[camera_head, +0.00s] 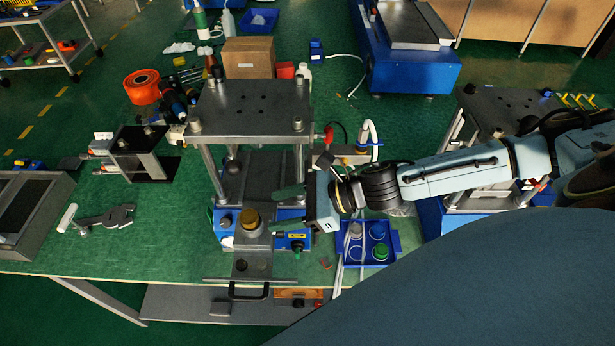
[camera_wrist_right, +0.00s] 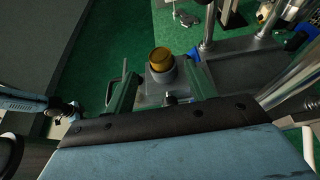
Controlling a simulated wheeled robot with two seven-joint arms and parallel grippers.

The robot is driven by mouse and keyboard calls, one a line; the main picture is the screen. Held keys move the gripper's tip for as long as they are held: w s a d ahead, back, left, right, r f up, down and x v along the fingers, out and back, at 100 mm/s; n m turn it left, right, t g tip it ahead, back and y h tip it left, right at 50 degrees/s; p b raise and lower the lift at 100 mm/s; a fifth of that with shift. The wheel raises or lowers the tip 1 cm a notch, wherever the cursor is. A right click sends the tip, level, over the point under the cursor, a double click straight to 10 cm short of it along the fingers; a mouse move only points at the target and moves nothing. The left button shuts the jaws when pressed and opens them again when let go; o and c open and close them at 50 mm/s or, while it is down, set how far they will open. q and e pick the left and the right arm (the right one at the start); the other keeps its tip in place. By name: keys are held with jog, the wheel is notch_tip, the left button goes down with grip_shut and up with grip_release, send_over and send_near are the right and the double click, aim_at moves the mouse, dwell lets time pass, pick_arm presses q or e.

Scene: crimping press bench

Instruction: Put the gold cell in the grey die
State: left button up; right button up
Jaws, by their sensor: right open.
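The gold cell (camera_head: 250,219) is a short, gold-brown cylinder. It sits upright in the top of the grey die (camera_head: 248,238), under the raised plate of the press (camera_head: 250,108). In the wrist view the gold cell (camera_wrist_right: 161,59) stands out of the grey die (camera_wrist_right: 160,78), beyond the fingertips and between their lines. My right gripper (camera_head: 289,209) is open, with its green fingers pointing left toward the cell. The fingers are apart from the cell, and nothing is between them. How deep the cell sits is hidden.
Press posts (camera_head: 211,172) stand close around the die. A blue tray (camera_head: 392,262) with round parts is on the right. A metal fixture (camera_head: 150,155), a grey tool (camera_head: 100,219) and an orange reel (camera_head: 142,86) are on the left. The green bench front left is clear.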

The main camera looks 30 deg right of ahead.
jog(key=shift+b+v, duration=0.95)
jog(key=shift+v, duration=2)
